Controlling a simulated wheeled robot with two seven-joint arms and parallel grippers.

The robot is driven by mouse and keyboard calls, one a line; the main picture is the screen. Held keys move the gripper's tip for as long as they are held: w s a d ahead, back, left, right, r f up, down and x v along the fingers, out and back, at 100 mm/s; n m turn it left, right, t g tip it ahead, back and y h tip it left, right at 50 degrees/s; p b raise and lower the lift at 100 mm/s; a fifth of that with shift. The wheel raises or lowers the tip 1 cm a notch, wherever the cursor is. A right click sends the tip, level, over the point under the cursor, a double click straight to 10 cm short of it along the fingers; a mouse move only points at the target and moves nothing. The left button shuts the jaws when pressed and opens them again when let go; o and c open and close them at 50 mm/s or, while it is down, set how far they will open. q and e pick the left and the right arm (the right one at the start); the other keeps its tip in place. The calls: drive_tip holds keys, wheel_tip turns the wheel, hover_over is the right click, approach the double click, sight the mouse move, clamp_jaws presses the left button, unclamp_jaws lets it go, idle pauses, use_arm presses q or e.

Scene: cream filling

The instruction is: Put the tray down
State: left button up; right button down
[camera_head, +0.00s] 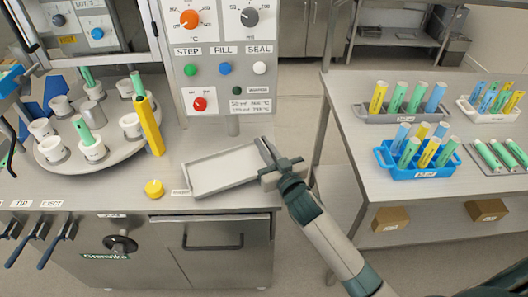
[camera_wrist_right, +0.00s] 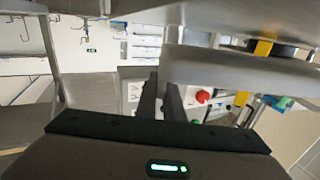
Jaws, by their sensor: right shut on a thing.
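The shallow light-grey metal tray (camera_head: 222,187) is at the right end of the left counter, just right of the yellow knob, and sits slightly askew to the counter edge. My right gripper (camera_head: 268,157) is shut on the tray's right end wall. In the right wrist view the fingers (camera_wrist_right: 160,100) are close together at the end of the tray (camera_wrist_right: 240,72), which runs off to the right. I cannot tell for certain whether its underside touches the counter. My left gripper is not in view.
A round turntable (camera_head: 62,174) with white cups and green tubes stands on the counter (camera_head: 165,172). A yellow stick (camera_head: 149,127) and yellow knob (camera_head: 154,188) are near the tray. A control panel (camera_head: 225,75) rises behind. The right table (camera_head: 360,135) holds racks of coloured tubes.

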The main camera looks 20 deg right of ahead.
wheel_tip(320, 180, down, 3)
drive_tip(key=shift+r, duration=0.2)
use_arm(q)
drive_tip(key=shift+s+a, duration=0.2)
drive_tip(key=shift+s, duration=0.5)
use_arm(e)
drive_tip(key=shift+f, duration=0.2)
drive_tip(key=c, duration=1.9)
unclamp_jaws()
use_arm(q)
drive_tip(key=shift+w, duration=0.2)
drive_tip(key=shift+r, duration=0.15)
use_arm(e)
drive_tip(key=shift+r, duration=0.15)
